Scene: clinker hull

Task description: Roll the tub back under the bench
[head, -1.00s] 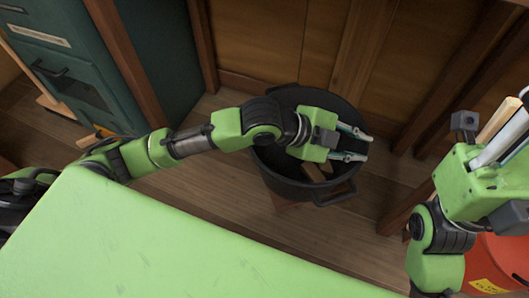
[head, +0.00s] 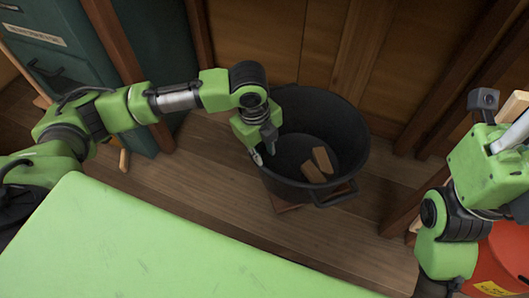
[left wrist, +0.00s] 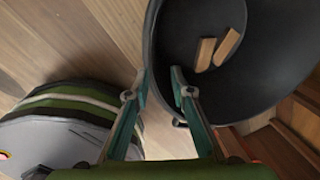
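The black tub (head: 352,150) stands on the plank floor against the wooden wall, with two wood blocks (head: 318,165) inside. A bit of reddish-brown wood (head: 287,207) shows under it. My left gripper (head: 264,152) is at the tub's left rim, pointing down. In the left wrist view its fingers (left wrist: 160,74) are apart, near the tub's rim (left wrist: 150,45); whether they touch it I cannot tell. My right gripper (head: 508,150) is at the right edge, partly cut off, and its fingers do not show clearly. I cannot make out the bench for certain.
Wooden posts (head: 402,195) stand right of the tub. A red container (head: 505,262) with a yellow label is at lower right. A teal cabinet (head: 60,65) stands at left. Bare floor (head: 215,180) lies left and in front of the tub.

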